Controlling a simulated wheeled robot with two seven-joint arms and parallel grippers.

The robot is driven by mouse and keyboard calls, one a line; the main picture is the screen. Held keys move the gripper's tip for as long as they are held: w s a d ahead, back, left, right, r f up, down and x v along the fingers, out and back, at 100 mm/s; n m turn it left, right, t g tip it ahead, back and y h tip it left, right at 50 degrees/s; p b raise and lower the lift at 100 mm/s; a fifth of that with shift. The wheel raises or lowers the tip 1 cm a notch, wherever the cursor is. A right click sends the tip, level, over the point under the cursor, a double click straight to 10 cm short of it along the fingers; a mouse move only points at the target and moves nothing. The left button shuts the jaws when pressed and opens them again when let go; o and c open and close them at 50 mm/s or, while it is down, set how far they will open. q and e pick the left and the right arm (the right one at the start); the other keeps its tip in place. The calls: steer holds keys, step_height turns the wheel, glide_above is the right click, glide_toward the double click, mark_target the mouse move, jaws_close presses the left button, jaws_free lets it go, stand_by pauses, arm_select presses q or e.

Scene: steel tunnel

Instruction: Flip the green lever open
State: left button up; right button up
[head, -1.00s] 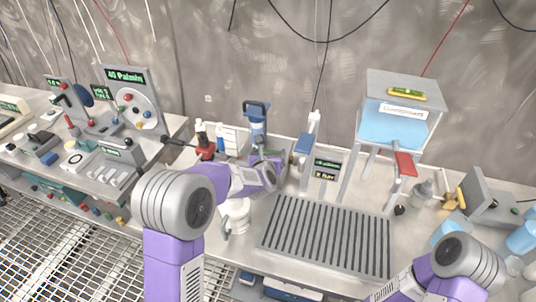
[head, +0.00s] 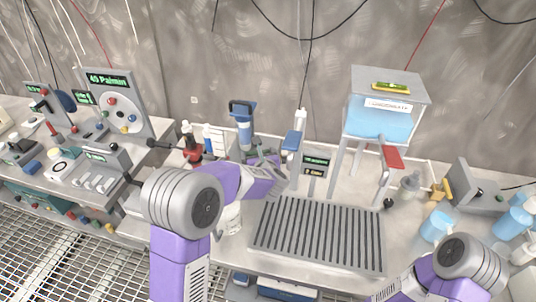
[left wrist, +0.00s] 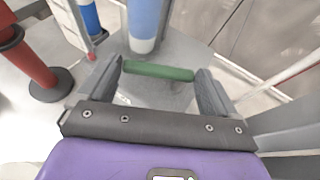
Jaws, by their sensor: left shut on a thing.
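The green lever (left wrist: 158,71) is a short green bar. In the left wrist view it lies crosswise between the two grey fingers of my left gripper (left wrist: 160,76), in front of a blue and white cylinder (left wrist: 143,25). My left gripper is shut on the lever, with a finger at each end of the bar. In the head view my left gripper (head: 265,163) is at the bench beside the blue filter-like unit (head: 242,120), and my wrist hides most of the lever. My right gripper is out of the picture; only part of that arm shows at lower right.
A stand with a blue tank (head: 378,122) is to the right. A red bottle (head: 192,150) stands left of the gripper, and a small display (head: 316,163) stands to its right.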

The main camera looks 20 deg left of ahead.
arm_select(q)
steer(key=shift+r, duration=0.1)
steer(key=o, duration=1.2)
steer(key=v, duration=0.7)
steer(key=shift+s+d+r+p, duration=0.15)
steer(key=shift+s+d+p, duration=0.1)
steer(key=shift+p, duration=0.1)
